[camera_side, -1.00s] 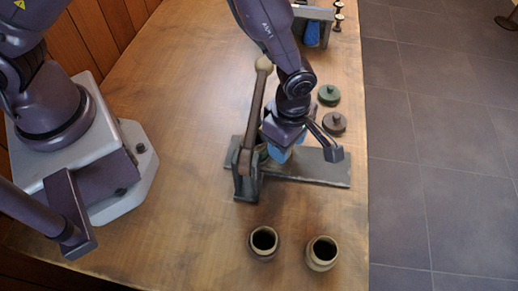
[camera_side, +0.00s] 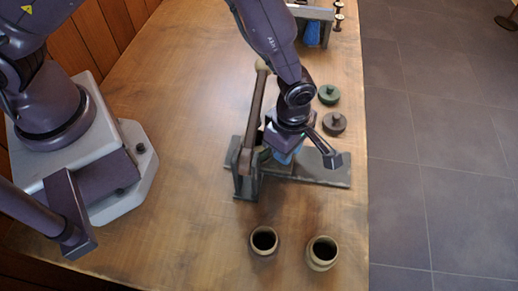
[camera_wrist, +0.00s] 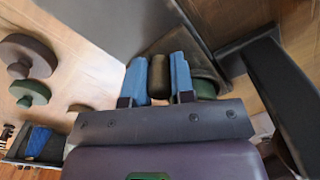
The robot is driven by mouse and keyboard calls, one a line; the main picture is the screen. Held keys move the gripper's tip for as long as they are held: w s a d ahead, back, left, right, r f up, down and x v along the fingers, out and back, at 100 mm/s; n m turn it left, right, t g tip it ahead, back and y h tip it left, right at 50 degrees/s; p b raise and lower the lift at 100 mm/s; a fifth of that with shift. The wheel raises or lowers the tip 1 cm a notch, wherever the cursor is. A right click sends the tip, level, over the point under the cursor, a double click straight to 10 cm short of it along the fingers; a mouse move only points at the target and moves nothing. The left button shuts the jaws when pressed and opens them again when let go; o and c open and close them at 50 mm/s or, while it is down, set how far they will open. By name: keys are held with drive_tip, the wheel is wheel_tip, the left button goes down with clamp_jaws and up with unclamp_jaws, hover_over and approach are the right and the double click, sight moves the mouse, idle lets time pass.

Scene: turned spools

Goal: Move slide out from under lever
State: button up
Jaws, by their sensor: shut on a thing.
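The lever (camera_side: 255,110) has a long brown arm with a pale round knob (camera_side: 262,66) and rises at a slant from a dark post (camera_side: 246,185). Its grey base plate (camera_side: 325,172) reaches to the right along the table. My gripper (camera_side: 284,155) is low over the plate, just right of the lever. In the wrist view its blue fingertips (camera_wrist: 160,78) are shut on a short brown upright piece (camera_wrist: 160,76), which looks like the slide's knob. A green rounded thing (camera_wrist: 206,89) shows beside the right finger, on the lever side. The slide's body is mostly hidden.
Two open pots (camera_side: 263,241) (camera_side: 322,252) stand in front of the plate. A green lid (camera_side: 329,94) and a brown lid (camera_side: 334,123) lie behind it, near the table's right edge. A grey rack (camera_side: 315,27) with a blue part stands at the back.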

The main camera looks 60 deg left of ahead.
drive_tip(key=shift+w+d, duration=3.45)
drive_tip(key=shift+w, duration=0.1)
drive_tip(key=o, duration=0.7)
drive_tip(key=shift+o, duration=0.2)
drive_tip(key=shift+r, duration=0.1)
wheel_tip(320, 180, up, 7)
drive_tip(key=shift+s, duration=0.1)
clamp_jaws()
